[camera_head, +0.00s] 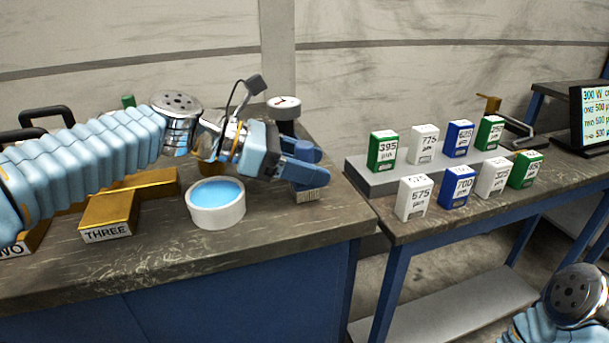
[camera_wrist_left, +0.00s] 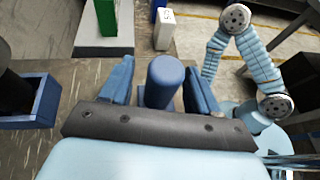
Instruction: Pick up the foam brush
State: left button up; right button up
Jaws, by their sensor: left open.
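My left gripper (camera_head: 318,166) reaches over the right end of the left workbench (camera_head: 270,255). Its fingers are open. In the left wrist view, a round blue upright piece (camera_wrist_left: 165,82), which looks like the foam brush's handle, stands between the two fingers (camera_wrist_left: 160,88), with gaps on both sides. My right gripper is not in view; only part of my right arm shows at the lower right.
A white tub of blue liquid (camera_head: 218,216) stands left of the gripper, beside gold blocks (camera_head: 110,215), one marked THREE. A dark post with a dial (camera_head: 285,108) stands behind. Several labelled boxes (camera_head: 415,198) stand on the right bench, across a gap.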

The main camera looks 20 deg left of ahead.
pick_arm(q)
jog(key=shift+w+d+f, duration=0.2)
jog(key=shift+d+f, duration=0.1)
jog(key=shift+d, duration=0.25)
jog(key=c, duration=1.1)
jog(key=shift+o, duration=0.2)
jog(key=shift+r, duration=0.15)
jog(key=shift+r, duration=0.25)
notch_tip(320, 180, up, 2)
jog(key=shift+r+p, duration=0.25)
jog(key=shift+p, duration=0.1)
jog(key=s+a+r+p, duration=0.1)
jog(key=s+a+r, duration=0.5)
jog(key=s+r, duration=0.3)
jog(key=s, duration=0.3)
jog(key=shift+s+a+r, duration=0.15)
jog(key=shift+s+r, duration=0.15)
jog(key=shift+r, duration=0.1)
